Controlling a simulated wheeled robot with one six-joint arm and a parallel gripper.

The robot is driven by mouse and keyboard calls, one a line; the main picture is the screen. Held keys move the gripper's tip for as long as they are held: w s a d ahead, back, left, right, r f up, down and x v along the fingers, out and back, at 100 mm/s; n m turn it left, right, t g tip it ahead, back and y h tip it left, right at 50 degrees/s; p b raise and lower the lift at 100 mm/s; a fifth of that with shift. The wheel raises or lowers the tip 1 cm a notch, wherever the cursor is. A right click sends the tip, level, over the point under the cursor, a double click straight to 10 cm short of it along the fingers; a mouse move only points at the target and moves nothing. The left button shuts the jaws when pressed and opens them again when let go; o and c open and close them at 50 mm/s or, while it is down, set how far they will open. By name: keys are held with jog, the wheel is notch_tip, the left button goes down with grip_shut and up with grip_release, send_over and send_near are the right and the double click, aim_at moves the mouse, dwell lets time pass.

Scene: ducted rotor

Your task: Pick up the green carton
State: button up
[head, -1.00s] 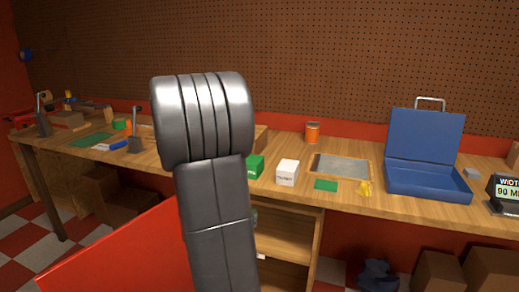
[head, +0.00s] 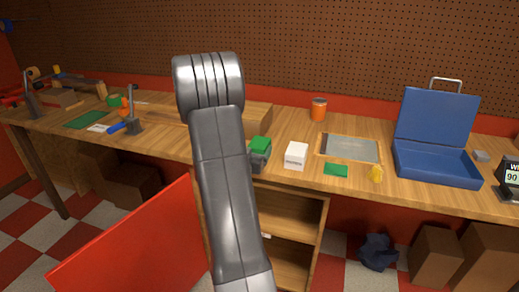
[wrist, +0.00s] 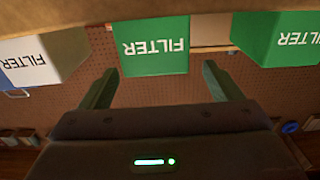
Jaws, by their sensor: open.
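The green carton (head: 261,143) stands on the wooden bench just right of my arm in the head view. In the wrist view the green carton (wrist: 155,45), marked FILTER, appears upside down in the middle. My gripper (wrist: 158,70) is open, its two fingers on either side of the carton's near end, with visible gaps at both sides. In the head view my gripper (head: 259,161) is a dark shape in front of the carton and hides its lower part. How deep the carton sits between the fingers is unclear.
A second green carton (wrist: 280,40) shows only in the wrist view. A green card (head: 336,170), yellow object (head: 376,174) and blue case (head: 436,160) are farther right.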

aim_at(259, 142)
jog(key=shift+f+p+x, duration=0.15)
jog(key=shift+p+x, duration=0.05)
jog(key=shift+x, duration=1.15)
jog(key=shift+f+p+x, duration=0.1)
jog(key=shift+p+x, duration=0.05)
jog(key=shift+x, duration=1.25)
jog(key=shift+d, duration=0.15)
jog(key=c, duration=1.2)
